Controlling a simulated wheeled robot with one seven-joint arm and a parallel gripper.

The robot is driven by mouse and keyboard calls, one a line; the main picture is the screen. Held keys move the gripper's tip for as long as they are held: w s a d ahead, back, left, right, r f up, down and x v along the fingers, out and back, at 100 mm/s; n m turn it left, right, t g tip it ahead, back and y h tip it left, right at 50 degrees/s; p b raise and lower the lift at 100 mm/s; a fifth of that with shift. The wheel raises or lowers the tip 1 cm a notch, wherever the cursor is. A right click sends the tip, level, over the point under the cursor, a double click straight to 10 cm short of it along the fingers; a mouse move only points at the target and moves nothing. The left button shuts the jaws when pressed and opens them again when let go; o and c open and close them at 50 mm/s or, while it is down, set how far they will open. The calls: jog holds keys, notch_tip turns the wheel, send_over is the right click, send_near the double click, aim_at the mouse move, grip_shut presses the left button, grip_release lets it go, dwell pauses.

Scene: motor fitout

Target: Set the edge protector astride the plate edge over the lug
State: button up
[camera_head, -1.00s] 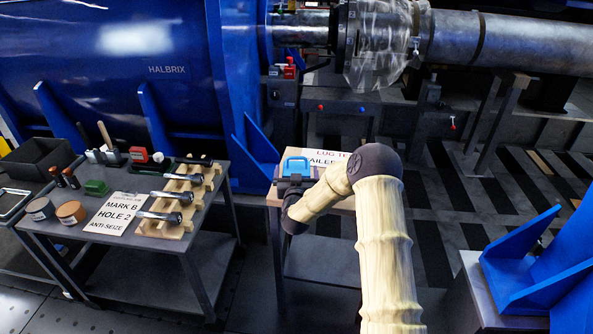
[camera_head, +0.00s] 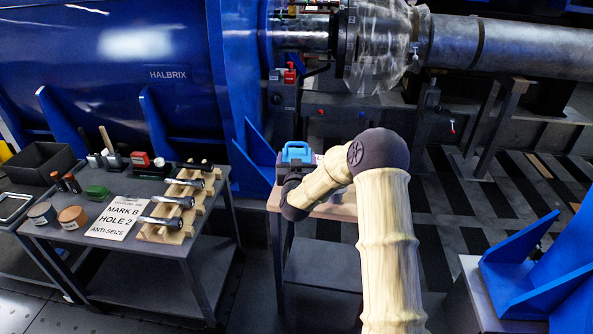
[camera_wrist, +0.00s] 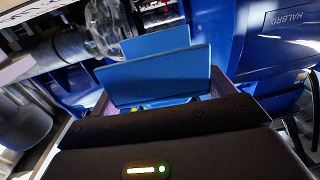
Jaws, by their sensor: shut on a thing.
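The edge protector (camera_head: 298,151) is a light blue channel-shaped piece, held up above the wooden-topped stand. In the wrist view the edge protector (camera_wrist: 155,76) shows as two flat blue walls with a gap between them. My gripper (camera_head: 295,163) is shut on it; in the wrist view the gripper (camera_wrist: 158,98) has a pad at each side of the piece. Blue plates stand on the big blue housing (camera_head: 150,75) behind, and a blue bracket plate (camera_head: 525,270) stands at right. I cannot tell which edge carries the lug. The protector is apart from the plates.
The wooden stand top (camera_head: 335,208) lies below my arm. A shaft (camera_head: 500,50) crosses at back right.

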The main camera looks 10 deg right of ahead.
notch_tip(320, 180, up, 3)
jog(key=shift+f, duration=0.2)
dwell(0.5)
